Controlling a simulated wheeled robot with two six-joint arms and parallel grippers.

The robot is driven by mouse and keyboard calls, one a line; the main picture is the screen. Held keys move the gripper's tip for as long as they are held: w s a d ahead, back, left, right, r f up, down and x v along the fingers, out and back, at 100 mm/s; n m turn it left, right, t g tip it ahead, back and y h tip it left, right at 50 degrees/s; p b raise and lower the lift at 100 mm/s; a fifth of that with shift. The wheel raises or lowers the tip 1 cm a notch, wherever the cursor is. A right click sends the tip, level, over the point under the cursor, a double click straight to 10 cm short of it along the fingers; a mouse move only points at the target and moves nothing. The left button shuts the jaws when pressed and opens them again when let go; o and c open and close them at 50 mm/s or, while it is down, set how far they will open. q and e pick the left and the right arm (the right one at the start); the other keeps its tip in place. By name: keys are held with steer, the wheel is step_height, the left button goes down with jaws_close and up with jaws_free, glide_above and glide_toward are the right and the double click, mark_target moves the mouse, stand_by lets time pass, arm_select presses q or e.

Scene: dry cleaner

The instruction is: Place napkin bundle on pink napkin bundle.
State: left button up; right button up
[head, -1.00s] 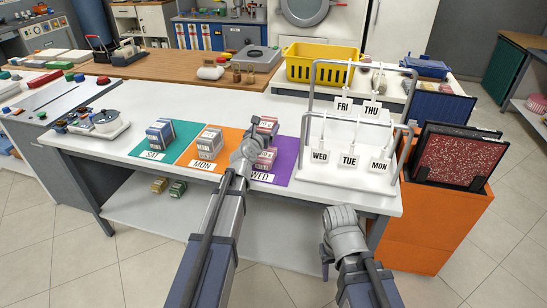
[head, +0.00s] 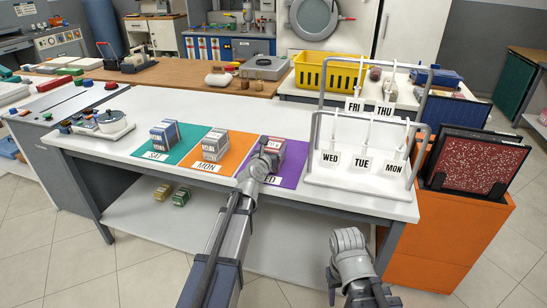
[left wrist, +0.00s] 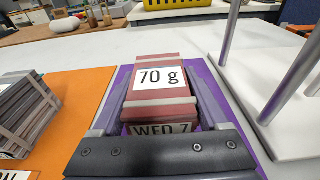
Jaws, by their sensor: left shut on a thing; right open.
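My left gripper (head: 264,164) is over the purple WED mat (head: 291,170) and shut on a pink napkin bundle (head: 276,147) with pale bands. In the left wrist view the held bundle (left wrist: 156,97) sits between the two fingers (left wrist: 162,108), with a "70 g" label on top and a "WED" label on its near face. The pink bundle beneath is mostly hidden by the gripper and the held bundle, so I cannot tell whether the two touch. My right gripper (head: 333,285) is open and empty, low in front of the table.
A grey bundle (head: 215,146) stands on the orange MON mat (head: 188,157), and a blue-grey bundle (head: 164,134) on the green SAT mat (head: 184,150). A white rack (head: 345,184) with day tags stands close on the right. The white table (head: 240,110) is clear behind the mats.

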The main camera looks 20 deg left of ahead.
arm_select(q)
steer(key=shift+f+b, duration=0.4)
steer(key=shift+f, duration=0.55)
arm_select(e)
steer(key=shift+f, duration=0.95)
arm_select(q)
steer(key=shift+f, duration=0.15)
steer(key=o, duration=1.3)
steer(key=shift+c, duration=0.2)
arm_select(e)
steer(key=shift+f, duration=0.15)
arm_select(q)
steer(key=shift+r, duration=0.3)
steer(key=s, duration=0.4)
steer(key=s+r+p, duration=0.1)
steer(key=s, duration=0.7)
steer(key=shift+a+r+p, duration=0.2)
steer(key=shift+r+p, duration=0.05)
steer(key=shift+p, duration=0.15)
arm_select(e)
step_height(320, 180, up, 2)
steer(key=shift+r, duration=0.1)
arm_select(q)
steer(key=shift+w, duration=0.1)
